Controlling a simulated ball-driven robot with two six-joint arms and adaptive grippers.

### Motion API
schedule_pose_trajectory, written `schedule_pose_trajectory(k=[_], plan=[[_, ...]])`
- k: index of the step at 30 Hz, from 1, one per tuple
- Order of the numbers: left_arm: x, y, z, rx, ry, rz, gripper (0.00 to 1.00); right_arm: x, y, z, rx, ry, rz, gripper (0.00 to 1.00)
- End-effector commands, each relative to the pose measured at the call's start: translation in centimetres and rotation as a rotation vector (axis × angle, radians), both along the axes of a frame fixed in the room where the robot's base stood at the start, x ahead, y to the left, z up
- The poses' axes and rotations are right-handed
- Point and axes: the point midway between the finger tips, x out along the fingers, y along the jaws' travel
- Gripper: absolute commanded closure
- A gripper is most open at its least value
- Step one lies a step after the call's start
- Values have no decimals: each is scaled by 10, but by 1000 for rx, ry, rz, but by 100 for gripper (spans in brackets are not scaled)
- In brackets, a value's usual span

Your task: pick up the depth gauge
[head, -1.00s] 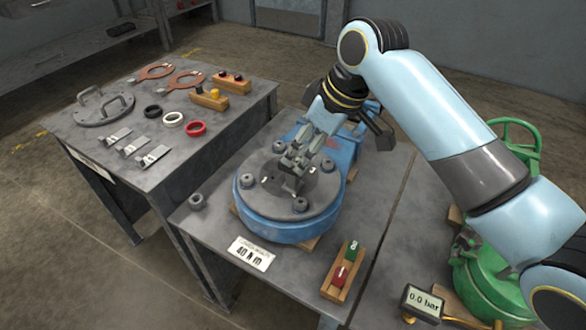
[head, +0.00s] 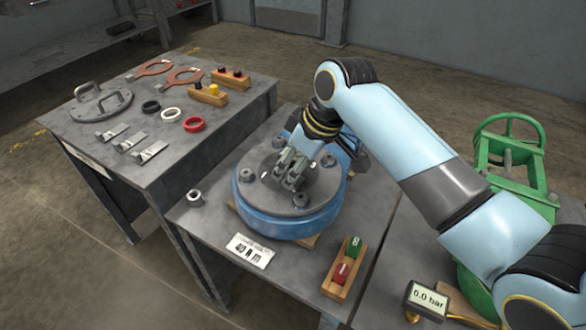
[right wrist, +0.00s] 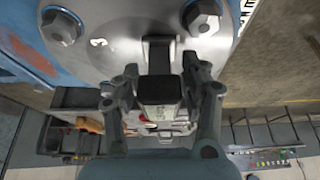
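My right gripper (head: 290,178) points down onto the grey round cover (head: 262,203) of the blue housing (head: 290,226), near the cover's middle. In the right wrist view a dark block with a grey bar (right wrist: 158,50) lies between its fingers (right wrist: 160,75). I cannot tell for sure that this is the depth gauge, or whether the fingers touch it. Nuts (right wrist: 202,17) and a stamped number show on the cover. Three flat steel pieces (head: 131,141) with pale labels lie on the left table. My left gripper is not in view.
The left table (head: 190,150) also bears a handled disc (head: 100,104), rings (head: 194,124) and wooden blocks (head: 209,95). Around the housing are a loose nut (head: 194,196), a 40 N m sign (head: 250,251) and a wooden holder (head: 334,290). A green valve (head: 510,160) stands right.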

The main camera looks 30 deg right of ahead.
Motion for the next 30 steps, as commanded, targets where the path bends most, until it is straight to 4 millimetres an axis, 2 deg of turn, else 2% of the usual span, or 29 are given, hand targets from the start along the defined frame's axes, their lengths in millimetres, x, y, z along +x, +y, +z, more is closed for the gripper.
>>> schedule_pose_trajectory(k=[1,9,26,30], plan=[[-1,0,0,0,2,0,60,0,0,0,0,0,0,64],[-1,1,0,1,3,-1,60,0,0,0,-1,1,0,99],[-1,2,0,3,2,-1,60,0,0,1,1,-1,0,100],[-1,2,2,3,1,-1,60,1,0,7,1,-2,0,100]])
